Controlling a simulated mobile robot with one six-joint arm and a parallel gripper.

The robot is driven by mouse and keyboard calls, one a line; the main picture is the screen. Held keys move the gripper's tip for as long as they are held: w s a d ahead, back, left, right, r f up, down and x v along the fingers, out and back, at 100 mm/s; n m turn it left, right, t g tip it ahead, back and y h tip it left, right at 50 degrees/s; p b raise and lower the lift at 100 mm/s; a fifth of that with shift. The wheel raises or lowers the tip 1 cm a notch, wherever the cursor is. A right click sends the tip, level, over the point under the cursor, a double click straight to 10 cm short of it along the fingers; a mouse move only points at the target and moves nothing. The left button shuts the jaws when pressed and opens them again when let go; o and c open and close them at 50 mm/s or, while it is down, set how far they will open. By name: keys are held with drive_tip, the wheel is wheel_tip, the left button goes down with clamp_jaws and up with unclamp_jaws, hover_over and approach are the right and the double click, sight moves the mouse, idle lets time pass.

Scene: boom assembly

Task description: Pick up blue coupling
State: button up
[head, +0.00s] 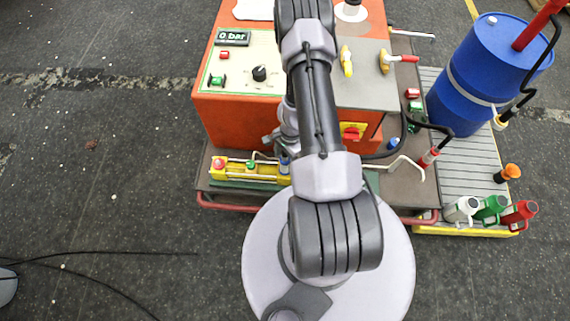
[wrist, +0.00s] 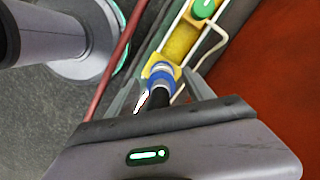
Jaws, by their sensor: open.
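The blue coupling (wrist: 160,70) sits at the near end of a yellow holder (wrist: 180,42) in the wrist view; a dark cylindrical part extends from it toward my gripper. In the head view the blue coupling (head: 284,166) is at the right end of the yellow holder (head: 235,172), close beside my arm. My gripper (wrist: 160,87) is open, with one finger on each side of the coupling and its dark part. I cannot tell whether the fingers touch it. In the head view my arm hides most of the gripper.
A green knob or coupling (wrist: 204,8) stands farther along the holder. An orange machine body (wrist: 270,60) rises close on the right in the wrist view. A red rail (wrist: 118,52) runs along the left. A blue drum (head: 480,75) and several bottles stand at the right in the head view.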

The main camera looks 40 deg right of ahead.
drive_tip(key=shift+a+f, duration=0.1)
drive_tip(key=shift+f, duration=0.5)
drive_tip(key=shift+r, duration=0.1)
clamp_jaws()
